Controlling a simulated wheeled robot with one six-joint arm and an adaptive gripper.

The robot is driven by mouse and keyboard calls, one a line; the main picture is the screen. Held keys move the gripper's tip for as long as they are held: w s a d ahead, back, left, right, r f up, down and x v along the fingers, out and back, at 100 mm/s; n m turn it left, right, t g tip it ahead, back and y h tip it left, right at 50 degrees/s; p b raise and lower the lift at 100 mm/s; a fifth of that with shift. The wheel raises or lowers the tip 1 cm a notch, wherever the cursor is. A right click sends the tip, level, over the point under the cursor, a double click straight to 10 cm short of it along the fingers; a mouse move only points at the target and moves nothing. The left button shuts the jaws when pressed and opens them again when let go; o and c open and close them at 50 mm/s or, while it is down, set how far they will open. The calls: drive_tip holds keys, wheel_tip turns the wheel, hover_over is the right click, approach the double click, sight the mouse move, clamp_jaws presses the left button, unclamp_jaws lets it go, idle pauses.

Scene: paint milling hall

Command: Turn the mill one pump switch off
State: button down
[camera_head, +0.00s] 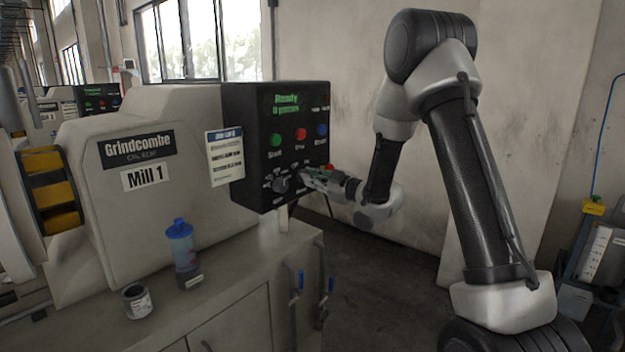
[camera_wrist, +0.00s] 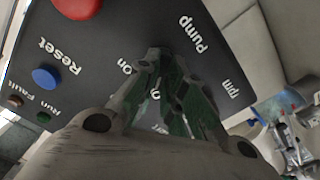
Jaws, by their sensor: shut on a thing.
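The Mill 1 control panel (camera_head: 262,135) is a dark box with a green "Ready" display, and it also shows in the wrist view (camera_wrist: 115,62). My gripper (camera_head: 308,178) is at the panel's lower right, right of the large dial. In the wrist view my gripper (camera_wrist: 168,62) has its green-padded fingers against the panel face beside the "Pump" and "On" labels. It is shut on the pump switch, which the fingers hide. I cannot tell which way the switch points.
The panel also has a green button (camera_head: 276,140), a red button (camera_head: 300,134), a blue button (camera_head: 321,130) and a large dial (camera_head: 283,184). A blue-capped bottle (camera_head: 184,250) and a small can (camera_head: 137,301) stand on the mill's ledge.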

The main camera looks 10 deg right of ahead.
drive_tip(key=c, duration=1.5)
unclamp_jaws()
drive_tip(key=v, duration=1.2)
